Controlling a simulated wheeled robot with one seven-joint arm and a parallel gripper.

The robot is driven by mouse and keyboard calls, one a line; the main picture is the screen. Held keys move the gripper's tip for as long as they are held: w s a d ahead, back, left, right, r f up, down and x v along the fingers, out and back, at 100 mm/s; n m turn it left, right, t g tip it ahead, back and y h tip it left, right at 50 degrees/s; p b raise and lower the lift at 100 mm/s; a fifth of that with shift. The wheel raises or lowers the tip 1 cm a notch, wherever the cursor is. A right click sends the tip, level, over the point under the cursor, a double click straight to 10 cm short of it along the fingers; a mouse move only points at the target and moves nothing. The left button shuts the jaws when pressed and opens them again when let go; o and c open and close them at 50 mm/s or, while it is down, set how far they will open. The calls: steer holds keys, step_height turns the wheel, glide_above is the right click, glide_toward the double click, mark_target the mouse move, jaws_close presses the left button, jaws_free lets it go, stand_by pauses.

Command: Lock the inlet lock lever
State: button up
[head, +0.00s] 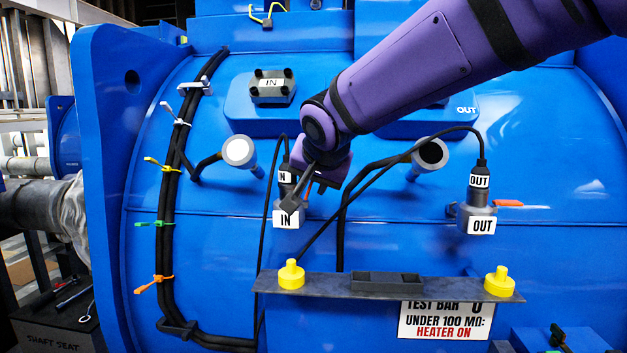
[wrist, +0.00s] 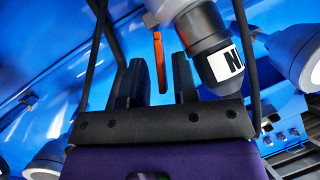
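The inlet connector block (head: 289,217), labelled IN, is on the blue motor housing with a dark plug in it. The plug (wrist: 212,55) also shows in the wrist view, beside my fingers on the right. The orange inlet lock lever (wrist: 159,62) shows as a narrow strip in the gap between my two fingers. In the head view only a small orange piece (head: 308,188) shows beside my gripper. My gripper (wrist: 160,82) is open, its fingers on either side of the lever in the picture. I cannot tell whether they touch it. My gripper (head: 298,200) partly covers the inlet plug.
The outlet block (head: 481,226) has its own plug and orange lever (head: 508,203) to the right. A dark shelf (head: 440,288) with two yellow caps juts out below. Black cables loop around both plugs. Two round-ended stubs flank my wrist.

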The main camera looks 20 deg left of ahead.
steer(key=shift+a+r, duration=0.1)
steer(key=shift+a, duration=0.05)
stand_by(0.3)
steer(key=y, duration=0.1)
steer(key=d+m+y, duration=0.1)
steer(key=y, duration=0.1)
steer(key=shift+w+d+f, duration=0.1)
steer(key=shift+f, duration=0.15)
steer(key=shift+w+d+f+m+y, duration=0.1)
steer(key=shift+d+f+m+y, duration=0.2)
steer(key=shift+m+y, duration=0.4)
steer(key=shift+w+d+f+m+y, duration=0.1)
steer(key=shift+d+f+m+y, duration=0.2)
steer(key=shift+m+y, duration=0.4)
stand_by(0.5)
steer(key=v, duration=0.8)
stand_by(1.1)
steer(key=shift+s+d, duration=0.1)
steer(key=shift+d, duration=0.2)
steer(key=shift+s+d+r, duration=0.3)
steer(key=shift+s+d, duration=0.1)
steer(key=shift+d, duration=0.15)
steer(key=shift+s+d+r, duration=0.15)
steer(key=shift+s+d, duration=0.1)
